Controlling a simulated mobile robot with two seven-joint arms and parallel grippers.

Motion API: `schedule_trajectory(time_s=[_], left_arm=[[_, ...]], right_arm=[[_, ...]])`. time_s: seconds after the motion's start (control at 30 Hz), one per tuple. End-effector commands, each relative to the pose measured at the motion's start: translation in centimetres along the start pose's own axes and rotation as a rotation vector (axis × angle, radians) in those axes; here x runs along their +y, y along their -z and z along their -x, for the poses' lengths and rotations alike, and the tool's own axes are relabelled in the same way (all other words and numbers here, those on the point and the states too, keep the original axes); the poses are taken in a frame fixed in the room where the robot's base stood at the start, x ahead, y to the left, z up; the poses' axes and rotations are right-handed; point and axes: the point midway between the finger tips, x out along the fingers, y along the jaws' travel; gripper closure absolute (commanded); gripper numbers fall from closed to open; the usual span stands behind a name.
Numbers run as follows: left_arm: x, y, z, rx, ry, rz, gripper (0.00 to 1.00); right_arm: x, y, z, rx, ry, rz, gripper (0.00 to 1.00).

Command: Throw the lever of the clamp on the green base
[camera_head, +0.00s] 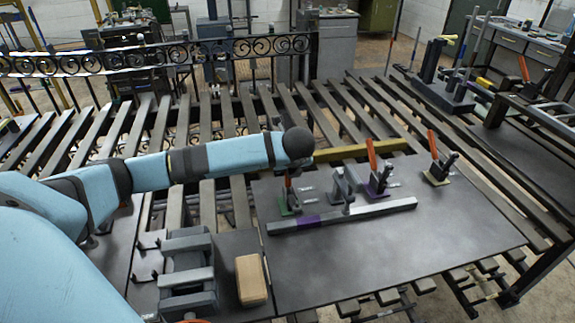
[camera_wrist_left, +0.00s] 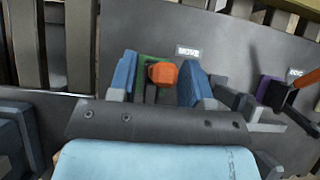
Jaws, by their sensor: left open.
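The clamp on the green base (camera_head: 284,207) stands at the left end of the dark plate, behind a long grey bar. My right gripper is not in view.
A clamp with a purple base (camera_head: 375,190) and one with a yellow base (camera_head: 436,178) stand to the right, levers raised. The grey bar (camera_head: 345,216) with a purple band lies in front. A tan block (camera_head: 251,280) sits at front left. The plate's front right is clear.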

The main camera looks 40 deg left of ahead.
Motion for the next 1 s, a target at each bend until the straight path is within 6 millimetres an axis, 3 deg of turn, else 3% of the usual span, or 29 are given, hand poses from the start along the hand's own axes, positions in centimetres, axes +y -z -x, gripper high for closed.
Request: schedule_trajectory(time_s=[0.17,0.6,0.8,1.0], left_arm=[[-0.1,0.0,2.7,-0.002,0.006,0.0,0.55],[-0.1,-0.1,12.0,-0.001,0.004,0.0,0.55],[0.0,0.0,13.4,-0.001,0.002,0.0,0.55],[0.0,0.0,13.5,0.0,0.001,0.0,0.55]], right_arm=[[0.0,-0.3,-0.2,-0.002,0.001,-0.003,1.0],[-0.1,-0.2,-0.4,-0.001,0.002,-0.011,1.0],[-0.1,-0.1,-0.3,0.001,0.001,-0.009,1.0],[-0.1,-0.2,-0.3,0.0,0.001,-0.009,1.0]])
